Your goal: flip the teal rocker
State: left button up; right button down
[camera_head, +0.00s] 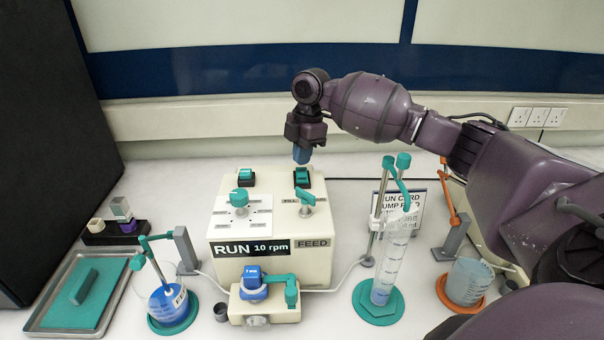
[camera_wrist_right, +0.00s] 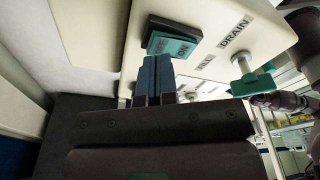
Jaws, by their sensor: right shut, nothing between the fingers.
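A teal rocker (camera_head: 302,177) in a black frame sits at the back right of the cream pump box (camera_head: 225,258). A second teal rocker (camera_head: 245,175) sits at the back left of the box. My right gripper (camera_head: 301,156) points down just behind the right rocker, shut and empty. In the right wrist view, the shut blue fingertips (camera_wrist_right: 152,62) are at the near edge of the teal rocker (camera_wrist_right: 172,46), which bears ON and OFF lettering. I cannot tell whether they touch it. My left gripper is not in view.
Teal knobs (camera_head: 239,198) stand in front of the rockers. A cylinder on a teal base (camera_head: 378,302) stands right of the box, and a beaker of blue liquid (camera_head: 168,300) stands left. A sign (camera_head: 400,213) stands behind the cylinder. The bench behind the box is mostly clear.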

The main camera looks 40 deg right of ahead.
aim_at(302, 170)
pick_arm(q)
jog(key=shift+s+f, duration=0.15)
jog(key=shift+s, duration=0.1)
pick_arm(e)
jog(key=shift+f, duration=0.3)
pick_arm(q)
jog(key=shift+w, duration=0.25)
pick_arm(e)
jog(key=shift+f, duration=0.45)
jog(key=shift+f, duration=0.25)
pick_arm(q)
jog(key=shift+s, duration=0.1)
pick_arm(e)
jog(key=shift+r, duration=0.15)
jog(key=shift+r+p, duration=0.6)
jog(key=shift+r, duration=0.25)
jog(key=shift+r+p, duration=2.6)
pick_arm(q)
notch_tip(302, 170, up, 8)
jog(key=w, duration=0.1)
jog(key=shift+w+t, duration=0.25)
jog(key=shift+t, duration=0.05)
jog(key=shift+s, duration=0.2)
pick_arm(e)
jog(key=shift+f, duration=0.1)
